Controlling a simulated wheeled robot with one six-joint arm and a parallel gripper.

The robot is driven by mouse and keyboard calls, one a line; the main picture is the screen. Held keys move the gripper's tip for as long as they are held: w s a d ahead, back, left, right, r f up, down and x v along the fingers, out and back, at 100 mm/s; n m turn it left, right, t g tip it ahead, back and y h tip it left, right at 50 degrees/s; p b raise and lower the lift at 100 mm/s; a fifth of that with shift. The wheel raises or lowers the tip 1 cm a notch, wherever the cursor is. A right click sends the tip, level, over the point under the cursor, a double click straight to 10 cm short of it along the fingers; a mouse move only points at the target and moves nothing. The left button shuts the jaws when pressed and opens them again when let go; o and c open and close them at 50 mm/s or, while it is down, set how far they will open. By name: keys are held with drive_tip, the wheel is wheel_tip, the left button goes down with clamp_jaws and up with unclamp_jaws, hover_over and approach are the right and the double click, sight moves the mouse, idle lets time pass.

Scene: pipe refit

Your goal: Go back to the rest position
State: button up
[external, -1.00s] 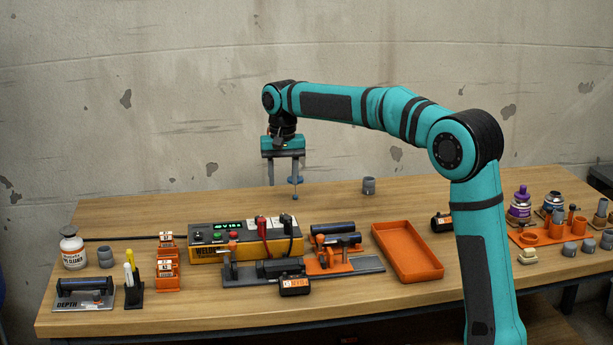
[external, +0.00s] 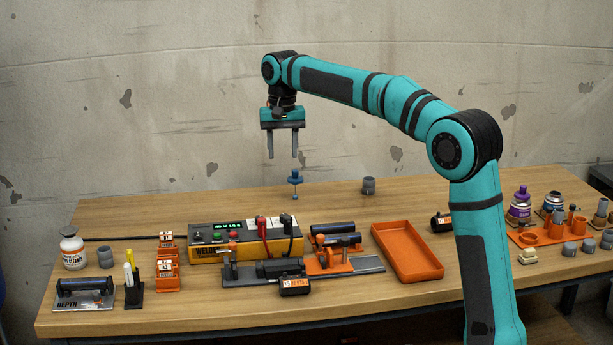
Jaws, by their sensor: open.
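My gripper (external: 283,157) is open and empty, with its two grey fingers pointing straight down. It hangs above the rear part of the wooden table (external: 140,215), in front of the wall. A small blue piece with a thin stem (external: 295,177) is below the right finger, apart from it by a small gap. Whether that piece stands on the table or on some support cannot be told.
A yellow welder box (external: 215,248) with red and black plugs stands below the gripper. A fixture with dark pipes (external: 338,240), an orange tray (external: 408,252) and a grey fitting (external: 369,186) lie to its right. Bottles and fittings crowd the far right. The air around the gripper is clear.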

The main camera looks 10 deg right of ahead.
drive_tip(key=s+d+r+t+y, duration=0.1)
drive_tip(key=s+d+r+t, duration=0.25)
drive_tip(key=d, duration=0.35)
drive_tip(key=s+d+r+t, duration=0.2)
drive_tip(key=s+d, duration=0.2)
drive_tip(key=d, duration=0.3)
drive_tip(key=s+d+r+t+y, duration=0.1)
drive_tip(key=s+d+r+t, duration=0.25)
drive_tip(key=d, duration=0.45)
drive_tip(key=s+d+f+t+h, duration=0.1)
drive_tip(key=s+d+t, duration=0.3)
drive_tip(key=s+d, duration=0.3)
drive_tip(key=s+d+f+t+h, duration=0.1)
drive_tip(key=s+d+t, duration=0.3)
drive_tip(key=s, duration=1)
drive_tip(key=d, duration=0.2)
drive_tip(key=shift+s+d+n, duration=0.3)
drive_tip(key=shift+d, duration=0.1)
drive_tip(key=shift+f, duration=0.1)
